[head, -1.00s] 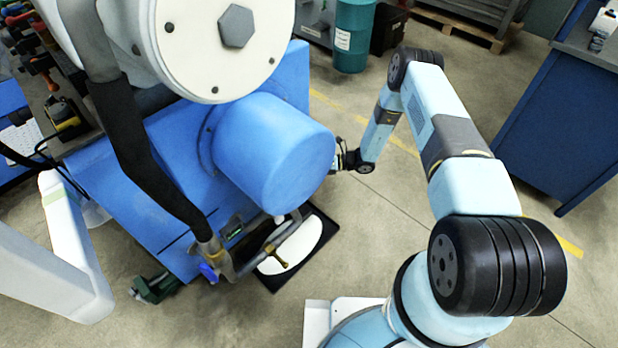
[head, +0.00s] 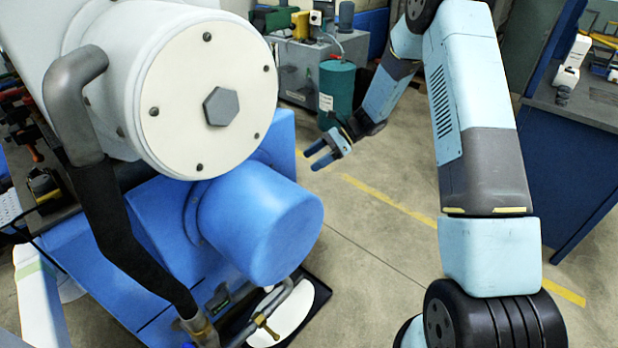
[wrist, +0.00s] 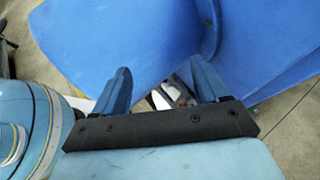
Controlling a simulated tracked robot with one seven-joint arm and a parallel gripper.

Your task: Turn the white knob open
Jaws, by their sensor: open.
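My gripper (head: 311,160) is open and empty. In the head view it hangs in the air to the right of the blue cylindrical housing (head: 265,228), apart from it, with its fingers pointing left. In the wrist view the two blue fingers of my gripper (wrist: 160,73) are spread before blue machine surfaces. I cannot make out the white knob for certain in either view. Small white, red and dark parts (wrist: 168,97) show between the fingers, too small to identify. A brass valve (head: 263,325) sits on the pipe below the housing.
The large white drum (head: 185,95) with bolts stands above the housing. A black hose (head: 125,225) runs down its left side. A black tray (head: 318,297) with white contents lies below. Floor (head: 375,235) right of the machine is clear.

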